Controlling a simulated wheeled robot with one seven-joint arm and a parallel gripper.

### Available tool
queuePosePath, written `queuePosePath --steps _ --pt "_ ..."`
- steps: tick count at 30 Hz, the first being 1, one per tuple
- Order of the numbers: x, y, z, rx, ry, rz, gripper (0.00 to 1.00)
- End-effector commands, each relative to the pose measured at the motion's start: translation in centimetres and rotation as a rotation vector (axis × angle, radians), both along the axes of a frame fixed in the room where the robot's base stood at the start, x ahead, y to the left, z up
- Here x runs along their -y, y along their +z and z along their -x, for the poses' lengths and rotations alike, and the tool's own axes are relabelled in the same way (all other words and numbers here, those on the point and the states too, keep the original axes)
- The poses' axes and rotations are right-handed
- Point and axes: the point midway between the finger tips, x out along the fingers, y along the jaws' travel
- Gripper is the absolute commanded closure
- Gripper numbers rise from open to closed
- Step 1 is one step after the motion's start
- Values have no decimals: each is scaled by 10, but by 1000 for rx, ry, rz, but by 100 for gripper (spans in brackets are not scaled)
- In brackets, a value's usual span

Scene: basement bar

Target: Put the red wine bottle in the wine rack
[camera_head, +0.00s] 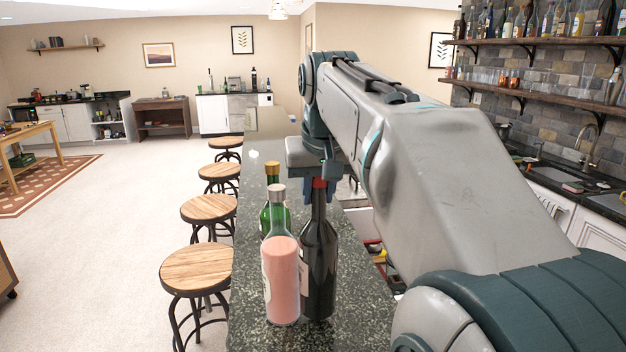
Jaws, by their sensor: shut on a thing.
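A dark wine bottle with a red top (319,262) stands upright at the near part of the dark stone bar counter (258,330). My gripper (319,184) is above it and shut on its neck, with the fingers pointing down. The bottle's base appears to be at the counter top; I cannot tell whether it touches. A pink bottle with a grey cap (281,275) stands just left of it and overlaps it in the picture. A green bottle with a gold top (272,205) stands behind the pink one, partly hidden. I cannot make out a wine rack.
Several wooden stools (197,268) line the counter's left side. My arm covers much of the right side. Shelves with bottles and glasses (545,42) hang on the right wall above a sink counter (600,202). A dark wooden cabinet (162,118) stands at the far wall. The left floor is open.

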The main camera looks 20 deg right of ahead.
Motion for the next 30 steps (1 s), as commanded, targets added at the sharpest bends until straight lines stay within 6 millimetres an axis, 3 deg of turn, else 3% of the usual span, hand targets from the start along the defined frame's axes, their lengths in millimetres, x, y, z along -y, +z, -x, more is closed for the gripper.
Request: queuePosePath --steps 9,22,23,24,30 --pt "0 -28 0 4 0 0 100" --pt "0 -33 0 5 1 0 100" --pt "0 -34 0 -1 1 -1 67" --pt "0 -34 0 -1 1 -1 56" --pt "0 -34 0 -1 0 -1 53"
